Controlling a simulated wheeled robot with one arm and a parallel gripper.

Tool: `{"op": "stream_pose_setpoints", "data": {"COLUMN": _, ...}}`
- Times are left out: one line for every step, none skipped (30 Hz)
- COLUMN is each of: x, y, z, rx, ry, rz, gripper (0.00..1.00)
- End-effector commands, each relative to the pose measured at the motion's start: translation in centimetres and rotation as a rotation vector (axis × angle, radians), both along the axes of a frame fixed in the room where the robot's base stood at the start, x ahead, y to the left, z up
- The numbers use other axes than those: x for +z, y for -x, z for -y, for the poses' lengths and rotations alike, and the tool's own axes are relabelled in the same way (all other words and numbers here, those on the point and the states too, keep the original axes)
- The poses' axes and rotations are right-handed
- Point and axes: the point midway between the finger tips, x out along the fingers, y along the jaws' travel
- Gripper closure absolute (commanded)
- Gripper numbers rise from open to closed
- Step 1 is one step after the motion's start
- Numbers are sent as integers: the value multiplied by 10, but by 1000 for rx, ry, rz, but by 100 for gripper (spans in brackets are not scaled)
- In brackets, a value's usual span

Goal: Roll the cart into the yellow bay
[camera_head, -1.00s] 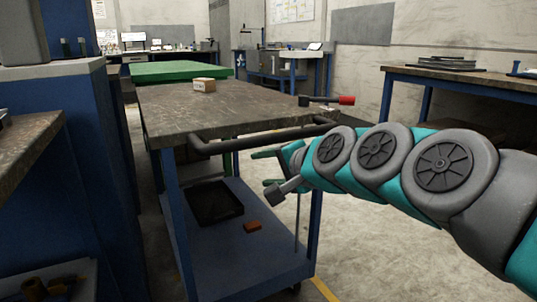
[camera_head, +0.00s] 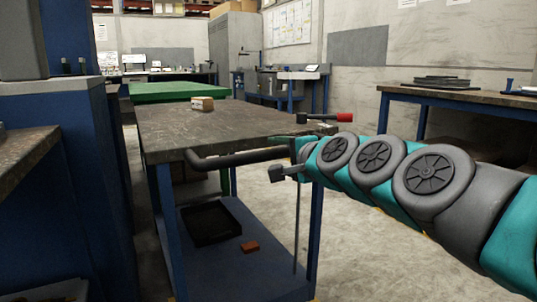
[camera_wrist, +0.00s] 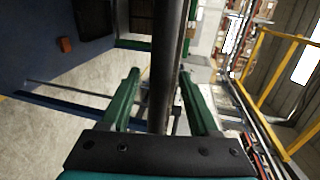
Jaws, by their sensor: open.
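The cart (camera_head: 235,132) has a worn brown-grey top, blue legs and a blue lower shelf (camera_head: 225,262). Its dark handle bar (camera_head: 235,158) runs along the near side. My gripper (camera_wrist: 159,75) is at the right part of the handle. In the wrist view the bar (camera_wrist: 166,60) passes between the two green fingers, which are open, with a gap visible on the right side. In the head view my gripper is partly hidden by the arm. The yellow bay is not clearly seen; only small yellow bits of floor marking show near my arm.
A small box (camera_head: 202,104) and a red-handled tool (camera_head: 325,117) are on the cart top. A black tray (camera_head: 208,224) and a red block (camera_head: 250,247) lie on its shelf. A blue cabinet (camera_head: 85,190) stands close left. A workbench (camera_head: 470,98) is at right. Floor right of the cart is open.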

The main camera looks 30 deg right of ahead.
Motion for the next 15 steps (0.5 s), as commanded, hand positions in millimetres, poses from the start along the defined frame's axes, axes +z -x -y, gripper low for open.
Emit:
{"op": "stream_pose_setpoints", "data": {"x": -3, "y": -8, "z": -1, "rx": 3, "ry": 0, "rz": -2, "gripper": 38}}
{"op": "stream_pose_setpoints", "data": {"x": -3, "y": -12, "z": -2, "rx": 3, "ry": 1, "rz": -2, "gripper": 38}}
{"op": "stream_pose_setpoints", "data": {"x": -4, "y": -17, "z": -2, "rx": 3, "ry": 3, "rz": -1, "gripper": 38}}
{"op": "stream_pose_setpoints", "data": {"x": -4, "y": -20, "z": -2, "rx": 2, "ry": 3, "rz": 0, "gripper": 38}}
{"op": "stream_pose_setpoints", "data": {"x": -5, "y": -23, "z": -1, "rx": 1, "ry": 3, "rz": 0, "gripper": 38}}
{"op": "stream_pose_setpoints", "data": {"x": -5, "y": -27, "z": -2, "rx": 2, "ry": 3, "rz": 1, "gripper": 38}}
{"op": "stream_pose_setpoints", "data": {"x": -6, "y": -30, "z": -2, "rx": 1, "ry": 3, "rz": 1, "gripper": 38}}
{"op": "stream_pose_setpoints", "data": {"x": -6, "y": -32, "z": -2, "rx": 1, "ry": 3, "rz": 1, "gripper": 38}}
{"op": "stream_pose_setpoints", "data": {"x": -7, "y": -34, "z": -1, "rx": 0, "ry": 2, "rz": 1, "gripper": 38}}
{"op": "stream_pose_setpoints", "data": {"x": -7, "y": -36, "z": -1, "rx": -1, "ry": 2, "rz": 0, "gripper": 38}}
{"op": "stream_pose_setpoints", "data": {"x": -7, "y": -37, "z": -2, "rx": 0, "ry": 2, "rz": 0, "gripper": 38}}
{"op": "stream_pose_setpoints", "data": {"x": -8, "y": -38, "z": -2, "rx": 0, "ry": 2, "rz": 0, "gripper": 38}}
{"op": "stream_pose_setpoints", "data": {"x": -8, "y": -38, "z": -2, "rx": 0, "ry": 2, "rz": 0, "gripper": 38}}
{"op": "stream_pose_setpoints", "data": {"x": -8, "y": -38, "z": -2, "rx": 0, "ry": 2, "rz": 1, "gripper": 38}}
{"op": "stream_pose_setpoints", "data": {"x": -8, "y": -38, "z": -2, "rx": 0, "ry": 2, "rz": 1, "gripper": 38}}
